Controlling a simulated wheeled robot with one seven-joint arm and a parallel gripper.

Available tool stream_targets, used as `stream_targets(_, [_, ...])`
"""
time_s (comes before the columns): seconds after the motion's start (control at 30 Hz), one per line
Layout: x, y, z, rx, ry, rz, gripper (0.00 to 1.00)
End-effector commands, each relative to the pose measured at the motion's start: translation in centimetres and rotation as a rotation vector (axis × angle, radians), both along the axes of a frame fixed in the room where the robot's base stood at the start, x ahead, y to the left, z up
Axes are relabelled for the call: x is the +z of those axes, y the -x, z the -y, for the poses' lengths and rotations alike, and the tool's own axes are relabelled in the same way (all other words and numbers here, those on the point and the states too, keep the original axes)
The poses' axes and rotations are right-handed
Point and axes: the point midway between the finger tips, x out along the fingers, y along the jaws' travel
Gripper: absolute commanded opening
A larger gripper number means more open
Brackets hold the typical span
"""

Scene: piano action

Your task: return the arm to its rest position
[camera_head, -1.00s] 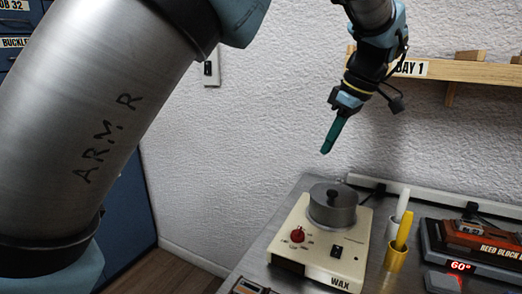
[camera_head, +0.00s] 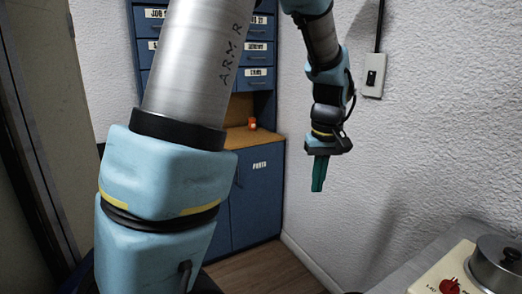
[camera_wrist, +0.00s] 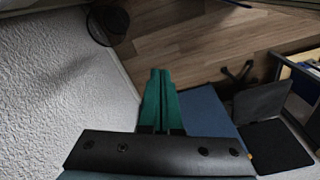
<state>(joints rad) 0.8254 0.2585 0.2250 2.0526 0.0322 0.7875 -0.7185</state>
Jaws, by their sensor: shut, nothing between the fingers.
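My gripper (camera_head: 319,174) hangs in the air in the head view, its green fingers pointing down and together. It is in front of the white textured wall, to the left of the bench. In the wrist view the green fingers (camera_wrist: 161,100) lie side by side with nothing between them. My arm is bent, with its upper link marked ARM R in the head view.
A blue drawer cabinet (camera_head: 257,200) with a wooden top stands in the corner behind. The wax pot (camera_head: 497,262) sits on the bench at lower right. A wall switch (camera_head: 373,76) is right of my arm. The wrist view shows wooden floor (camera_wrist: 190,40) and a black chair (camera_wrist: 265,105).

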Motion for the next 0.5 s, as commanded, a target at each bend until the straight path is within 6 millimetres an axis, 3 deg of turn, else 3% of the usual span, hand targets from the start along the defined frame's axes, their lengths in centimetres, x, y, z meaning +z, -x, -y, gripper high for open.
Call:
stream_targets(0.03, [-0.5, -0.1, -2.9, -0.002, 0.009, -0.005, 0.00])
stream_targets(0.2, [-2.1, 1.0, -10.4, -0.063, 0.036, 0.001, 0.00])
stream_targets(0.4, [-3.7, 4.0, -17.3, -0.130, 0.045, 0.026, 0.00])
stream_targets(0.5, [-4.3, 5.3, -19.4, -0.158, 0.041, 0.039, 0.00])
